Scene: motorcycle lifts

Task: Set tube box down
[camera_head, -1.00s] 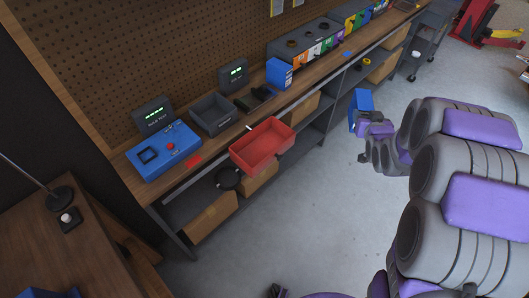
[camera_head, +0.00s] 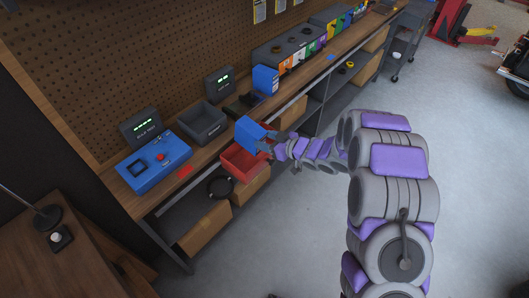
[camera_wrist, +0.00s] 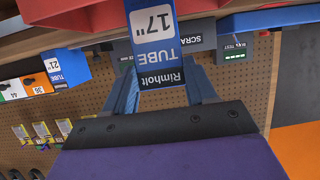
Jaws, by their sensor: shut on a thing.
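My gripper (camera_head: 268,147) is shut on a blue tube box (camera_head: 250,131), which the wrist view shows between the fingers with a label reading 17" TUBE Rimholt (camera_wrist: 160,40). In the head view the box is tilted and sits over the back right part of the red bin (camera_head: 240,164). I cannot tell whether it touches the bin. The bin is at the workbench's front edge. A second blue tube box (camera_head: 265,80), labelled 21" in the wrist view (camera_wrist: 67,66), stands upright on the workbench further back.
The workbench (camera_head: 204,162) also holds a blue tester (camera_head: 153,165), a dark grey scrap tray (camera_head: 205,124) and a red card (camera_head: 184,171). Small displays stand by the pegboard. Boxes and a black ring (camera_head: 219,187) lie on the shelf below. The floor at right is open.

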